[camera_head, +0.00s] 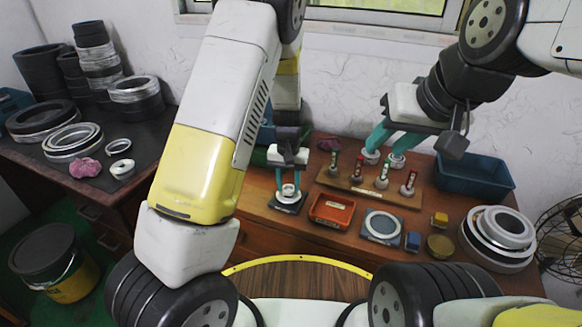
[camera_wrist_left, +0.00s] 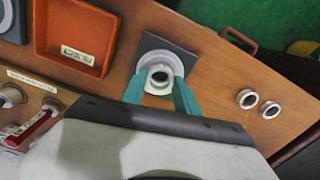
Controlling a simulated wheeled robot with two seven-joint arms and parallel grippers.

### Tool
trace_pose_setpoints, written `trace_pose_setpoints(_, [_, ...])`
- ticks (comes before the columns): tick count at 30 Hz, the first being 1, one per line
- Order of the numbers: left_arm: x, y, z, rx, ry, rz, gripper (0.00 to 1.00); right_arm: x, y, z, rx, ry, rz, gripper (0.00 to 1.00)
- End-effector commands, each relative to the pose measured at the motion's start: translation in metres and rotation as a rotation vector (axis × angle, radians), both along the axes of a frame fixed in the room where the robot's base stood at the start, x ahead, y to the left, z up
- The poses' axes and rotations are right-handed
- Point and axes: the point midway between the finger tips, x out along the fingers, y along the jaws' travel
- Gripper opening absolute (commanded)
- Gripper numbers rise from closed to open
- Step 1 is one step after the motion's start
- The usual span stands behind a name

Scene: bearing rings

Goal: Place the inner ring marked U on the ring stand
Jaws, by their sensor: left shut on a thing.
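My left gripper (camera_head: 289,190) has its teal fingers shut on a small pale metal ring (camera_head: 288,191). The ring is over a dark square plate (camera_head: 287,208) on the brown table. The left wrist view shows the ring (camera_wrist_left: 160,74) between the fingertips, above the grey square plate (camera_wrist_left: 152,46). I cannot tell whether it touches the plate, and no U mark is legible. My right gripper (camera_head: 384,153) has its teal fingers apart, beside small pale rings (camera_head: 397,161) at the back of the table. I cannot tell which object is the ring stand.
An orange tray (camera_head: 331,211) with a label is right of the plate. A wooden rack (camera_head: 350,188) with several upright pieces is behind it. A large ring on a dark pad (camera_head: 365,230), a blue bin (camera_head: 475,178) and stacked rings (camera_head: 497,238) are further right. Two loose rings show in the wrist view (camera_wrist_left: 258,104).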

Motion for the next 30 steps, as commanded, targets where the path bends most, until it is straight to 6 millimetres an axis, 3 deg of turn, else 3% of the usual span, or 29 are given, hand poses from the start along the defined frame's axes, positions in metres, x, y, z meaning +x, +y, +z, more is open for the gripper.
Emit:
trace_pose_setpoints(7, [0.000, 0.000, -0.008, 0.000, 0.000, 0.000, 0.00, 0.000, 0.000, 0.000, 0.000, 0.000, 0.000, 0.36])
trace_pose_setpoints(8, [0.000, 0.000, -0.008, -0.001, -0.001, 0.000, 0.38, 0.000, 0.000, 0.000, 0.000, 0.000, 0.000, 0.36])
trace_pose_setpoints(12, [0.000, 0.000, -0.008, -0.001, -0.001, 0.000, 0.62, 0.000, 0.000, 0.000, 0.000, 0.000, 0.000, 0.36])
trace_pose_setpoints(23, [0.000, 0.000, -0.003, -0.001, -0.002, -0.001, 0.62, 0.000, 0.000, 0.000, 0.000, 0.000, 0.000, 0.36])
trace_pose_setpoints(30, [0.001, -0.001, 0.035, -0.003, -0.005, -0.001, 0.62, 0.000, 0.000, 0.000, 0.000, 0.000, 0.000, 0.36])
